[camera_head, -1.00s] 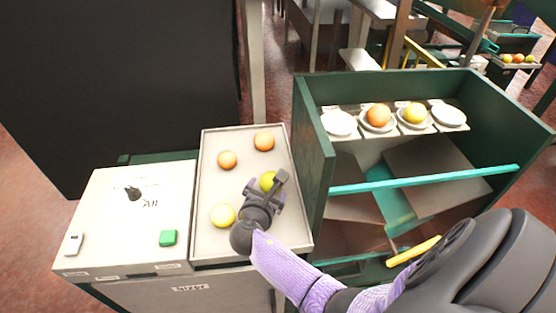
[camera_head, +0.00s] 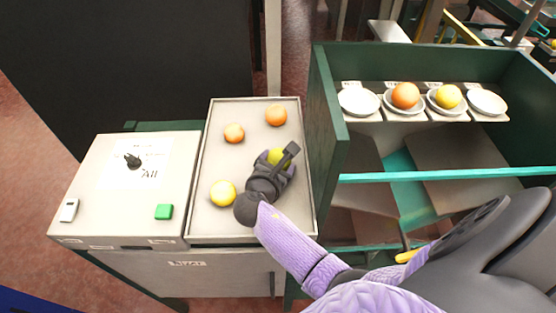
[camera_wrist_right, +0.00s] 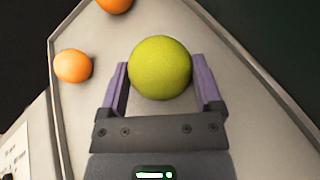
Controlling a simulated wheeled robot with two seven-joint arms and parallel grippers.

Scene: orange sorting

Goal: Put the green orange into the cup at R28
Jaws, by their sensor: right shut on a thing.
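The green orange (camera_head: 278,157) is yellow-green and sits in the right part of the tray, partly hidden by my right gripper (camera_head: 283,165). In the right wrist view the green orange (camera_wrist_right: 160,67) is between the two fingers of my right gripper (camera_wrist_right: 162,85), which is shut on it. The cups stand in a row in the green rack: an empty left cup (camera_head: 359,102), one with an orange fruit (camera_head: 405,95), one with a yellow fruit (camera_head: 448,96) and an empty right cup (camera_head: 487,102). Their labels are too small to read. My left gripper is not in view.
The tray (camera_head: 209,226) also holds a yellow fruit (camera_head: 222,193) and two orange ones (camera_head: 234,133) (camera_head: 276,115). The green rack's wall (camera_head: 326,120) rises between tray and cups. A panel with a green button (camera_head: 164,212) stands left of the tray.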

